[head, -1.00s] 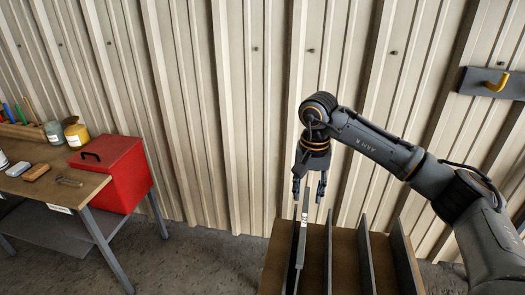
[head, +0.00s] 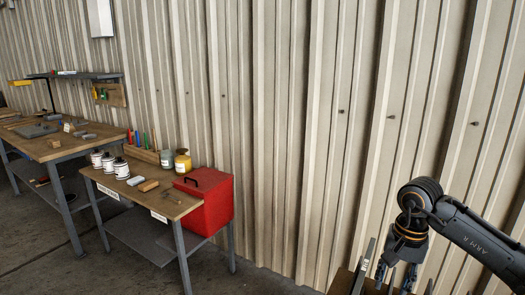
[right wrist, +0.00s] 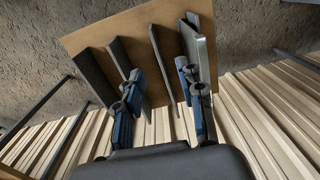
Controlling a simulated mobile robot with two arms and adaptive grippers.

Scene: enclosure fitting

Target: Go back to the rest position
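My right gripper (head: 394,280) is at the lower right of the head view, pointing down. My left gripper is in neither view.
A red box (head: 210,205) sits at the right end of a small table (head: 165,205) with several cans and tools. A longer workbench (head: 50,148) stands at the far left. A corrugated wall (head: 300,120) closes the back. The floor before the table is clear.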

